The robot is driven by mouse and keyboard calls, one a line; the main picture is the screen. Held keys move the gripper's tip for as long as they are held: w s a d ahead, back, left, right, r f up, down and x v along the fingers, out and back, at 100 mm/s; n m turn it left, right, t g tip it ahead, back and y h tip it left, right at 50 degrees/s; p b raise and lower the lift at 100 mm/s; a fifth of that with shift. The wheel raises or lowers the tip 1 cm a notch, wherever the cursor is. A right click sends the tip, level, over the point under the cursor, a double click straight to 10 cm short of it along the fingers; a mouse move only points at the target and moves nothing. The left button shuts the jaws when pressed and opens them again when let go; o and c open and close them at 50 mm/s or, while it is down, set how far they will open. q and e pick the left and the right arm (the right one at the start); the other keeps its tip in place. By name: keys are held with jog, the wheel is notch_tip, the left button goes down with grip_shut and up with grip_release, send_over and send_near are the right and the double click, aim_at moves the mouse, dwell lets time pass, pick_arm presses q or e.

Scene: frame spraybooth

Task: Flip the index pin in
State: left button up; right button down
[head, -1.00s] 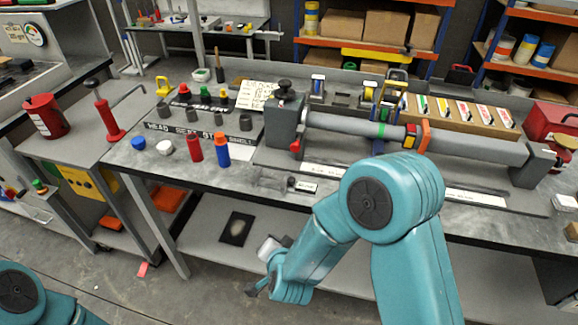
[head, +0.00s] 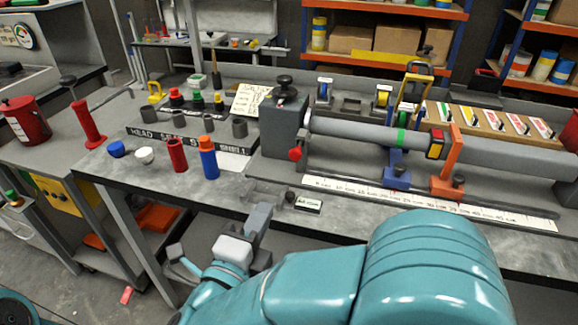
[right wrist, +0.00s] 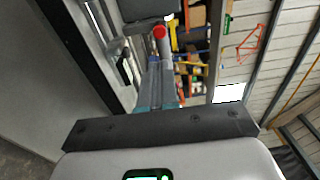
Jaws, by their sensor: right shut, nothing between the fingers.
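The grey headstock block (head: 284,125) stands on the bench and carries a red ball knob (head: 295,154) low on its front side, which I take to be the index pin's handle. The red knob also shows in the right wrist view (right wrist: 159,32), beyond my fingertips. A black knob (head: 284,80) sits on top of the block. My right gripper (head: 261,212) is shut and empty, at the bench's front edge, in front of and below the red knob, apart from it. My left gripper is out of view.
A long grey tube (head: 370,132) runs right from the block, with a blue stand (head: 396,172) and an orange stand (head: 447,170). Red (head: 177,155) and blue (head: 208,158) cylinders stand left of it. A small grey part (head: 290,198) lies near the front edge.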

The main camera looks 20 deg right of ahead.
jog(key=shift+f, duration=0.1)
jog(key=shift+w, duration=0.1)
jog(key=p, duration=0.7)
send_near(294, 157)
jog(key=x, duration=0.6)
jog(key=shift+w+d, duration=0.15)
jog(key=shift+w, duration=0.2)
